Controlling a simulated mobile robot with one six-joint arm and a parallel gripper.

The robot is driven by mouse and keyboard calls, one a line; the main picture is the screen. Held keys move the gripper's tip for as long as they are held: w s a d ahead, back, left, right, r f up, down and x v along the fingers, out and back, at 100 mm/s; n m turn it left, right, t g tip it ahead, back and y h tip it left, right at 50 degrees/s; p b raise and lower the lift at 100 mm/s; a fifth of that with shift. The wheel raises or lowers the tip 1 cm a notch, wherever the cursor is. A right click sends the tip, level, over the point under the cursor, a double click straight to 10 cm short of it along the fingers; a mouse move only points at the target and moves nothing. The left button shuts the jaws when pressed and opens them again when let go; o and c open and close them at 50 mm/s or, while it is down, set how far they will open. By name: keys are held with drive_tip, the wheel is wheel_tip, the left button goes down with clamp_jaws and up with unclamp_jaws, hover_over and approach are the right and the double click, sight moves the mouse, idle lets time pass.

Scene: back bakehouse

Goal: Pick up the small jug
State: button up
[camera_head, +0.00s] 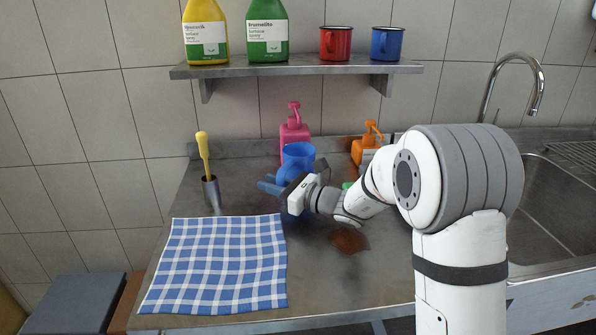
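A small blue jug (297,155) stands on the steel worktop, just in front of the pink bottle. Its lower part is hidden behind my gripper.
A pink bottle (294,129) and an orange bottle (369,143) stand behind. A metal cup (211,192) holds a yellow-handled tool. A checked cloth (218,265) lies front left, a brown stain (349,240) front right. The shelf (290,69) overhangs; the sink (548,205) is right.

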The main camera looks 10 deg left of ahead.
clamp_jaws()
drive_tip(key=shift+s+r, duration=0.1)
drive_tip(key=shift+r, duration=0.05)
idle(0.4)
